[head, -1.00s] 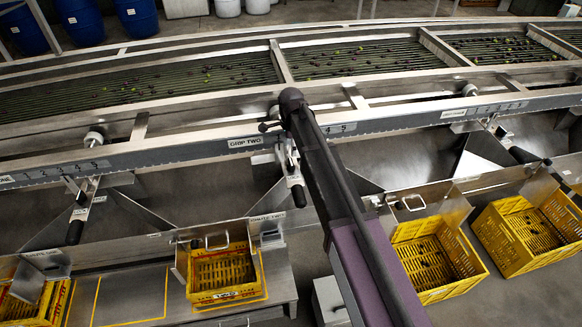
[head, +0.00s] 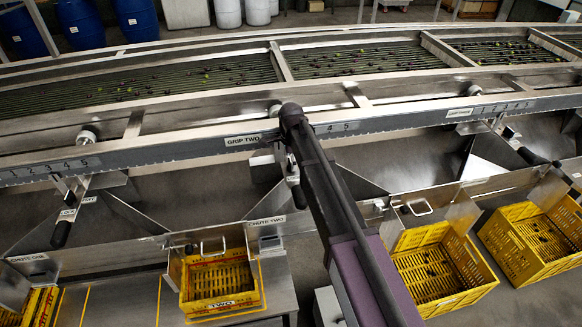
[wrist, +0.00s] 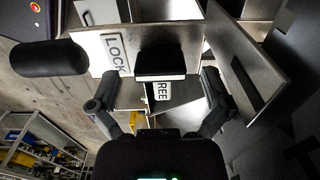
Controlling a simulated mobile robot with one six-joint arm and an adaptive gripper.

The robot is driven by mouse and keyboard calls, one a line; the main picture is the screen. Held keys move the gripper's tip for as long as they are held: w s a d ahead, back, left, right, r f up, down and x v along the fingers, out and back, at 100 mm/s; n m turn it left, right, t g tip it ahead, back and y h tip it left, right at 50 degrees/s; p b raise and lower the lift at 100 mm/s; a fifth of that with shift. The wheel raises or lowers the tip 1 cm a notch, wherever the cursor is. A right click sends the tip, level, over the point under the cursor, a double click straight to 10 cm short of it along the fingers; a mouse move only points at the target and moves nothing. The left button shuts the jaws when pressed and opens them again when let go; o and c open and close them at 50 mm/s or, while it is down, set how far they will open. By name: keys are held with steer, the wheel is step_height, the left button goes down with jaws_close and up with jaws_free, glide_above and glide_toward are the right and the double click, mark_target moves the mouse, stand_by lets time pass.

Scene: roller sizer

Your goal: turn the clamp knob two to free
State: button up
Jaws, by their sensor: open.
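In the wrist view, a dark, blunt knob (wrist: 160,62) stands out from a metal plate between a LOCK label (wrist: 115,52) and a partly covered FREE label (wrist: 163,91). My gripper (wrist: 160,103) is open, with one finger on each side below the knob; I see no contact. A thick black handle (wrist: 48,58) sticks out at the left. In the head view, the GRIP TWO label (head: 243,141) is on the rail, and a black handle (head: 299,195) shows beside my arm. My arm hides the gripper and most of the clamp there.
A slanted metal plate (wrist: 245,75) stands close to the right finger in the wrist view. Below the rail in the head view are metal chutes, the CHUTE TWO label (head: 266,221) and yellow crates (head: 222,303). The roller bed (head: 130,90) carries small fruit behind.

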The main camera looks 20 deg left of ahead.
steer(key=shift+f+b, duration=0.3)
steer(key=shift+f, duration=0.15)
steer(key=c, duration=1.1)
